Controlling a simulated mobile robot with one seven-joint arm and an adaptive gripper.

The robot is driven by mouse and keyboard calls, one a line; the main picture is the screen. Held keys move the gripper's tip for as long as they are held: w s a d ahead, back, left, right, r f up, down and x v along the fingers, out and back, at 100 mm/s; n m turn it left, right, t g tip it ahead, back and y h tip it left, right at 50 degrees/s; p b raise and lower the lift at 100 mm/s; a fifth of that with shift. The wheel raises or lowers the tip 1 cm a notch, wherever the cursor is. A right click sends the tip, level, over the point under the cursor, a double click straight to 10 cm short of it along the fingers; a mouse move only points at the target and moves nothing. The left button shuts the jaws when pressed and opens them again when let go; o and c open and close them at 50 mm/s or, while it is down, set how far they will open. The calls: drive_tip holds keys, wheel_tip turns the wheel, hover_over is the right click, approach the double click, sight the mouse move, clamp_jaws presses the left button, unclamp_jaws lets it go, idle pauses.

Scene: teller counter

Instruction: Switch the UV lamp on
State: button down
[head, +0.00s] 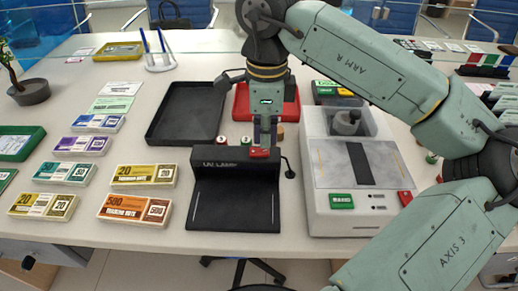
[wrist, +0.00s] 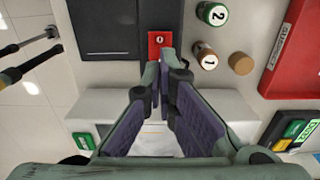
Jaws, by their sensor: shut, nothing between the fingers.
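The UV lamp (head: 235,190) is a black unit with a labelled hood, standing at the front middle of the counter. Its red rocker switch (head: 259,153) is on the right part of the hood top. The switch also shows in the wrist view (wrist: 160,37), with a white mark on it. My gripper (head: 265,143) points down at the switch, its fingers shut and empty. In the wrist view the fingertips (wrist: 166,60) are at the lower edge of the switch. I cannot tell whether they touch it. No lamp glow is visible.
A white and grey counting machine (head: 352,200) stands close on the right. A black tray (head: 187,112) and a red tray (head: 285,108) lie behind. Numbered stamps (wrist: 213,14) sit beside the lamp. Banknote bundles (head: 135,209) cover the left; the front edge strip is clear.

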sight(265, 150)
drive_tip(key=shift+f+b, duration=0.8)
drive_tip(key=shift+f, duration=0.1)
idle(0.3)
drive_tip(key=shift+r+p, duration=2.15)
drive_tip(key=shift+r, duration=1.4)
